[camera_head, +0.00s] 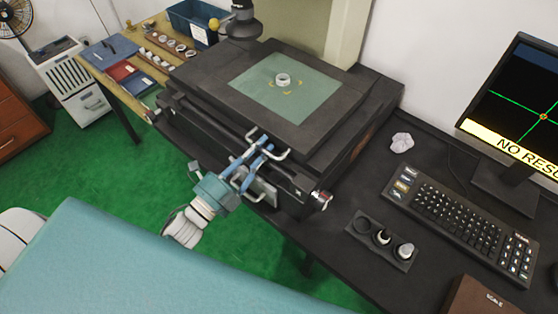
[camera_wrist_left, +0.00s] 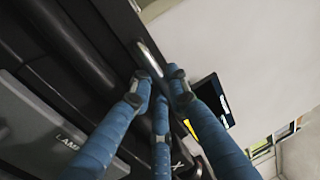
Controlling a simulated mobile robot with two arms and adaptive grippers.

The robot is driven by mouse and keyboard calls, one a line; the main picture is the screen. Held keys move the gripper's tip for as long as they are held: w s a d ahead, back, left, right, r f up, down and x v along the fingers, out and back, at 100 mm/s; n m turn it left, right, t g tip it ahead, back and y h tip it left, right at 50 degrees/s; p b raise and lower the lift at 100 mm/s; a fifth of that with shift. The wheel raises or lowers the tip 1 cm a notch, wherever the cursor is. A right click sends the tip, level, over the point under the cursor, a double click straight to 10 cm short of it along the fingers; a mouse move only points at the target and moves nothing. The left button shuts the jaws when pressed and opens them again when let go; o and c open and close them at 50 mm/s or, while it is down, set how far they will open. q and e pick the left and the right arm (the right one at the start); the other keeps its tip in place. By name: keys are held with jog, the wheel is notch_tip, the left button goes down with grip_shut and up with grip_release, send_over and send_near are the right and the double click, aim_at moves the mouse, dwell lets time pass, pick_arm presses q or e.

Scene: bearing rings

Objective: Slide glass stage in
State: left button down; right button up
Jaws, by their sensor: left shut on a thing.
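The glass stage (camera_head: 300,104) is a pale green pane in a wide black frame (camera_head: 225,103), on the black machine bed. A small white ring (camera_head: 283,79) lies on the glass among yellow marks. A silver handle (camera_head: 281,155) is at the frame's front edge; part of it also shows in the left wrist view (camera_wrist_left: 149,56). My left gripper (camera_head: 262,146) reaches up from the front and is shut on this handle. In the wrist view its blue fingers (camera_wrist_left: 158,88) meet around the handle's end, hiding part of it. My right gripper is not in view.
A dark lens head (camera_head: 240,24) hangs behind the stage's left back corner. On the right are a keyboard (camera_head: 462,222), a monitor (camera_head: 520,105) and a black holder (camera_head: 383,240). A wooden side table (camera_head: 137,85) with trays stands left. Green floor is clear below.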

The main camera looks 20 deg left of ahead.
pick_arm(q)
jog(key=w+a+b, duration=0.1)
jog(key=a, duration=0.3)
jog(key=w+a+b, duration=0.1)
jog(key=w+a, duration=0.1)
jog(key=a, duration=0.3)
jog(key=w+a+b, duration=0.1)
jog(key=w+a, duration=0.1)
jog(key=a, duration=0.2)
jog(key=shift+a+r, duration=0.1)
jog(key=shift+a, duration=0.15)
jog(key=shift+w+a, duration=0.2)
jog(key=shift+a, duration=0.3)
jog(key=shift+r, duration=0.15)
jog(key=c, duration=1.8)
grip_release()
jog(key=shift+a, duration=0.1)
jog(key=shift+o, duration=0.2)
jog(key=shift+s+f, duration=0.1)
jog(key=shift+f, duration=0.1)
